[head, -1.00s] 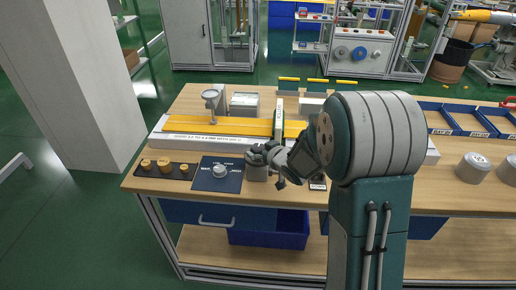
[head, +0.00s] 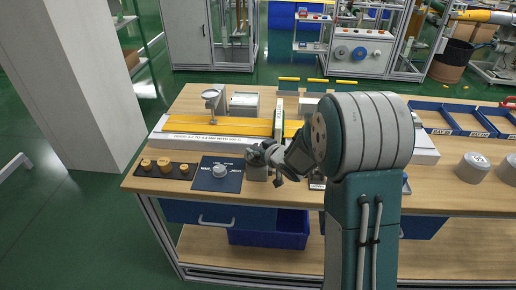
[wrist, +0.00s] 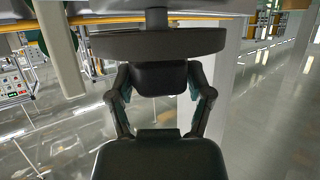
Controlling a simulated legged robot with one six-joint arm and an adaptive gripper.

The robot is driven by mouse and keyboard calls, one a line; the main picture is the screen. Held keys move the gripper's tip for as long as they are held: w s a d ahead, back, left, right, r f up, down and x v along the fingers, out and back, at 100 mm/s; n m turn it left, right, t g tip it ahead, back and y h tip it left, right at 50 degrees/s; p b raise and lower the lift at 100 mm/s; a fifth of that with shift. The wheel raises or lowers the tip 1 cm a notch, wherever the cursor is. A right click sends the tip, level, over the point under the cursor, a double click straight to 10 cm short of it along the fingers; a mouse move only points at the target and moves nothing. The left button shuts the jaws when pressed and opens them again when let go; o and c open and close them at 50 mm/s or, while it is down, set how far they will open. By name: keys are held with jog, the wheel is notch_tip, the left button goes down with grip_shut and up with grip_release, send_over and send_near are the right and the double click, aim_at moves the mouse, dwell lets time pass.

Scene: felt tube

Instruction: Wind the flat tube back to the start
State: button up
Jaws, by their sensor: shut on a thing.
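A long flat yellow tube (head: 220,126) lies in a white printed tray (head: 205,139) on the wooden bench. A narrow upright gate (head: 279,119) stands across it. My gripper (head: 257,154) is in front of the tray, beside a grey upright cylinder (head: 257,173). In the wrist view my gripper (wrist: 157,80) has its two fingers shut on a dark round part, which looks like a wheel or knob (wrist: 158,43) on a shaft. My fingers hide most of this part in the head view.
A dark panel with a grey dial (head: 219,171) and a board with several brass knobs (head: 164,164) lie left of my gripper. A grey stand (head: 213,102) is behind the tray. Blue bins (head: 435,118) and grey canisters (head: 473,168) are at the right.

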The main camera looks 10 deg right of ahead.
jog(key=shift+n+y, duration=0.3)
jog(key=shift+y, duration=0.1)
jog(key=shift+n+g+y, duration=0.5)
jog(key=shift+n+y, duration=0.1)
jog(key=o, duration=1.1)
jog(key=shift+w, duration=0.1)
jog(key=shift+o, duration=0.2)
jog(key=v, duration=1.2)
jog(key=shift+f, duration=0.1)
